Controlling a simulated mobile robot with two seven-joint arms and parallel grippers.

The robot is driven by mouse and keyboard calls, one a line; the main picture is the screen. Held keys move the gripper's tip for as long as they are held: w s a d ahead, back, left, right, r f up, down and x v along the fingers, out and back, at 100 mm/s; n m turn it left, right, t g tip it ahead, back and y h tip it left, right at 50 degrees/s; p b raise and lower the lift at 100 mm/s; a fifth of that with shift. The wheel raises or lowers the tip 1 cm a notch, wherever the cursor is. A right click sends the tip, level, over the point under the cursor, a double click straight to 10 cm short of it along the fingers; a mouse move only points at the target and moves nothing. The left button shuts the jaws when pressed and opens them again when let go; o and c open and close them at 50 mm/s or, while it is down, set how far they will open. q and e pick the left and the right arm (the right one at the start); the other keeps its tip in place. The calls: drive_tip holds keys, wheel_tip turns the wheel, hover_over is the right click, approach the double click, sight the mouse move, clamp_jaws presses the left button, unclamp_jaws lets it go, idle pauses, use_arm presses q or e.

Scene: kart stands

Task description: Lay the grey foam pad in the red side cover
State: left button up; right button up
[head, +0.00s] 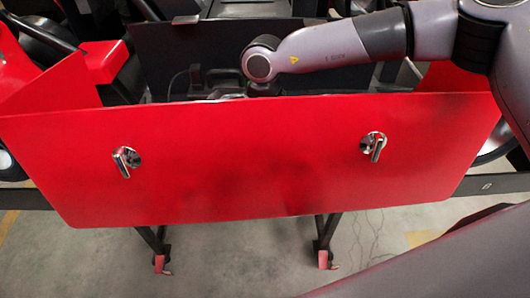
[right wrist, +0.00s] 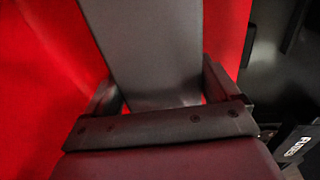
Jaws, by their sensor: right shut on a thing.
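The red side cover (head: 250,165) fills the middle of the head view, its outer face toward me with two metal latches. My right arm comes in from the right and reaches over the cover's top edge; its gripper is hidden behind the cover there. In the right wrist view my right gripper (right wrist: 160,88) is shut on the grey foam pad (right wrist: 155,45), a flat strip running up between the fingers. The cover's red surface (right wrist: 45,50) lies behind the pad on both sides. I cannot tell whether the pad touches it. My left gripper is not in view.
A dark panel (head: 165,55) and dark kart parts stand behind the cover. Another red part (head: 50,85) is at the left. Stand legs with red feet (head: 325,260) show below on the concrete floor.

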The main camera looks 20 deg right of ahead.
drive_tip(key=o, duration=0.8)
drive_tip(key=shift+c, duration=0.2)
drive_tip(key=r, duration=0.4)
drive_tip(key=w+r+b, duration=0.1)
drive_tip(key=r, duration=0.2)
drive_tip(key=shift+d, duration=0.15)
